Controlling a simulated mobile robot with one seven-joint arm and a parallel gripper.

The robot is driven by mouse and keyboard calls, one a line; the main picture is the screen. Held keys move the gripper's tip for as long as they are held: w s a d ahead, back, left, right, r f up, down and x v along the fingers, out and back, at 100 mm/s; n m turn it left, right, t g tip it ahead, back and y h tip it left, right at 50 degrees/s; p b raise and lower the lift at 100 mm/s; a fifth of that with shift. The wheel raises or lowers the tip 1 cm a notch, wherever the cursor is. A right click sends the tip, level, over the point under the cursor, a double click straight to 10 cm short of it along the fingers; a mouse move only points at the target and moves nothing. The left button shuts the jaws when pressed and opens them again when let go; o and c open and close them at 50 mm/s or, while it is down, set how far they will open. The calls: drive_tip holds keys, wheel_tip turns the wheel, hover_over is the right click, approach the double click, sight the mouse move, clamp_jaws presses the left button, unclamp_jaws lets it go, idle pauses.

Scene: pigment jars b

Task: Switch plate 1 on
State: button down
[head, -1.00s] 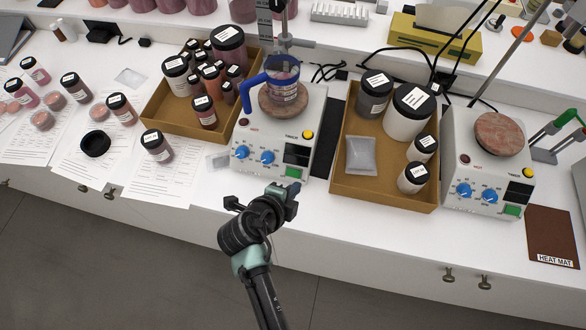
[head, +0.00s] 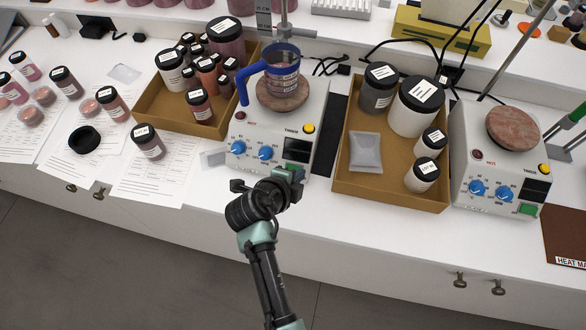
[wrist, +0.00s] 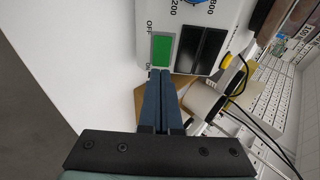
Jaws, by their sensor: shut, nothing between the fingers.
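The left hot plate (head: 262,157) carries a beaker with a blue handle (head: 283,80); no plate number is readable. Its front has two blue knobs, a dark display (head: 297,149) and a green switch. In the wrist view the green rocker switch (wrist: 162,47) shows between "OFF" above and "ON" below. My gripper (wrist: 160,74) is shut and empty, its fingertips right at the switch's "ON" end. I cannot tell whether they touch it. In the head view my gripper (head: 296,174) largely hides that switch. The right hot plate (head: 503,157) is empty on top, with its own green switch (head: 527,209).
A cardboard tray of jars (head: 346,180) stands between the plates, and another (head: 150,101) stands left of the left plate. Papers and loose jars lie at the left. A heat mat (head: 568,245) lies at the right. The counter's front strip is clear.

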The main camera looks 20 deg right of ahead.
drive_tip(key=shift+w+d+f+b, duration=0.25)
drive_tip(key=shift+f+b, duration=0.15)
drive_tip(key=shift+b, duration=0.25)
drive_tip(key=shift+s+a+r+p, duration=0.2)
drive_tip(key=shift+r+p, duration=0.2)
drive_tip(key=p+v, duration=0.1)
drive_tip(key=v, duration=0.2)
drive_tip(key=shift+s+d+r+p, duration=0.1)
drive_tip(key=shift+s+d+p, duration=0.05)
drive_tip(key=shift+s+p, duration=0.25)
drive_tip(key=b+v, duration=0.2)
drive_tip(key=v, duration=1)
drive_tip(key=shift+a+r+b, duration=0.25)
drive_tip(key=shift+b, duration=0.15)
drive_tip(key=shift+s, duration=0.15)
